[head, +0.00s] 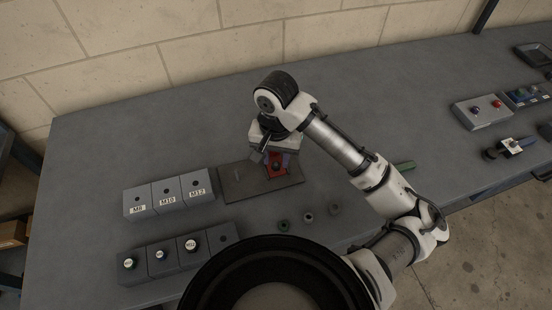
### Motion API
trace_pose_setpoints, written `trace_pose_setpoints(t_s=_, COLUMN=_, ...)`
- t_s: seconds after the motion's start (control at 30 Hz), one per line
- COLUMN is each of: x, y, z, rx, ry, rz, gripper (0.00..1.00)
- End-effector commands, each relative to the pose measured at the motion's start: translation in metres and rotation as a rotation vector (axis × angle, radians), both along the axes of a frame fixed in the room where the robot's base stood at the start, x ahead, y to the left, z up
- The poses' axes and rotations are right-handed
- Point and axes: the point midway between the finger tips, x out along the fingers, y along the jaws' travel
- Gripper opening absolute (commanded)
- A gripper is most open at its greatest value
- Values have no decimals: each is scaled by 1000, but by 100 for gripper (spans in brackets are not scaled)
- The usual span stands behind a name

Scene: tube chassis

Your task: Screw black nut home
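My gripper (275,159) is at the end of the white arm, pointing down over a dark flat plate (236,186) on the grey bench. A small red piece (277,157) with a dark greenish centre shows at the gripper, with blue at its side. I cannot tell whether the fingers touch it or hold a nut. Three small round nut-like pieces lie on the bench in front of the plate: a dark greenish one (283,226), a lighter-centred one (308,217) and a dark grey one (335,208). Which one is the black nut is unclear.
Grey bins (167,198) marked M8, M10 and M12 stand left of the plate. Button boxes (481,111) and a small tool (509,147) are at right. The bench behind the plate is clear.

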Motion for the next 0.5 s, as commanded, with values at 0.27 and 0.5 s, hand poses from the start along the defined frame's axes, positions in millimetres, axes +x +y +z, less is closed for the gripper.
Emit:
trace_pose_setpoints(t_s=0.27, x=0, y=0, z=1, rx=0, ry=-1, rz=240, gripper=32)
trace_pose_setpoints(t_s=0.5, x=0, y=0, z=1, rx=-1, ry=-1, rz=551, gripper=32)
